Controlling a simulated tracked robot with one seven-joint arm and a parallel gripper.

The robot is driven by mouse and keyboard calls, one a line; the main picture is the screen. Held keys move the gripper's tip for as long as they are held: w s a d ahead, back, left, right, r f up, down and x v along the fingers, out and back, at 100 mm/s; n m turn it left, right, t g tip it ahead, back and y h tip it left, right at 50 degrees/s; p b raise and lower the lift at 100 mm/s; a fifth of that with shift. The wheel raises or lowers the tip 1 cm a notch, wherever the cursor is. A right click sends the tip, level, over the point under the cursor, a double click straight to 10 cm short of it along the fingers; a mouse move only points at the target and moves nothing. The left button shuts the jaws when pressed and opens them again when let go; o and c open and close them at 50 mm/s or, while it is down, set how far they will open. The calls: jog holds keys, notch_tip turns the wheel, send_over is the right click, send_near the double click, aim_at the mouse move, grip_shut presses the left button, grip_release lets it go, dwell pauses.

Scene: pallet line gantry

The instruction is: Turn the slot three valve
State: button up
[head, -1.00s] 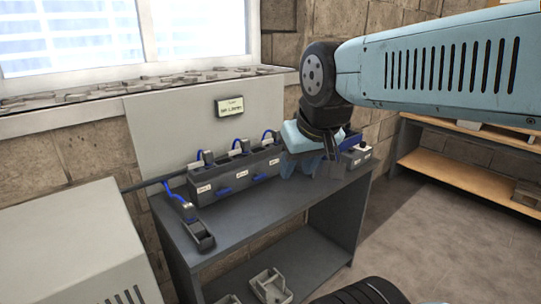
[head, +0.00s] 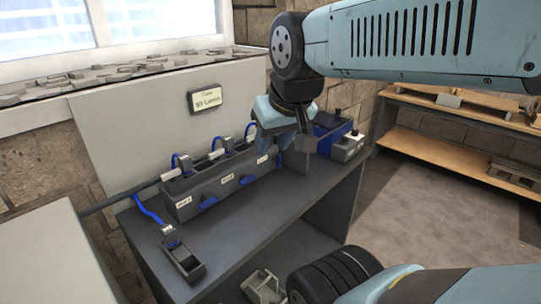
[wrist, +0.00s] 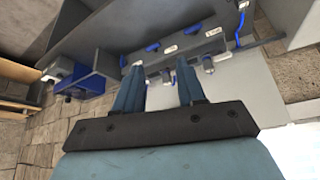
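A dark grey valve rack (head: 190,208) stands on the workbench, with labelled slots in a row and blue valve handles on its front. Slot one's handle (head: 207,203) and slot two's handle (head: 248,180) show clearly. The slot three label (head: 262,160) is at the rack's right end, and its handle is mostly hidden by my gripper (head: 283,150) in the head view. In the wrist view, a blue handle (wrist: 122,60) at the end of the row shows just left of my gripper (wrist: 157,80). My fingers are apart with nothing between them. I cannot tell whether they touch the rack.
A small black holder (head: 184,262) with a blue cable lies at the bench's front left. A blue bin (head: 328,127) and a grey box (head: 348,147) stand right of my gripper. A display (head: 206,99) is on the panel behind. Wooden shelves (head: 430,150) are at right.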

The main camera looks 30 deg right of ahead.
aim_at(281, 157)
jog(key=w+d+f+m+g+y, duration=0.2)
jog(key=w+f+m+g+y, duration=0.1)
jog(key=w+f+m+y, duration=0.9)
jog(key=w+d+f+m+t+h, duration=0.2)
jog(key=d+f+m+t, duration=0.2)
jog(key=d, duration=0.4)
jog(key=w+d+f+m+t+h, duration=0.2)
jog(key=d+f+m+t, duration=0.3)
jog(key=m, duration=0.4)
jog(key=w+d+f+m+t+h, duration=0.1)
jog(key=w+d+f+m+t, duration=0.3)
jog(key=d, duration=0.6)
jog(key=shift+d+f+m+t+h, duration=0.2)
jog(key=shift+f+m+t, duration=0.15)
jog(key=shift+f+m, duration=0.4)
jog(key=shift+d+f+m+t+h, duration=0.1)
jog(key=shift+f+m+t+h, duration=0.2)
jog(key=shift+f+m, duration=0.4)
jog(key=x, duration=1.3)
jog(key=shift+w+a+r, duration=0.1)
jog(key=shift+w, duration=0.25)
jog(key=shift+c, duration=0.4)
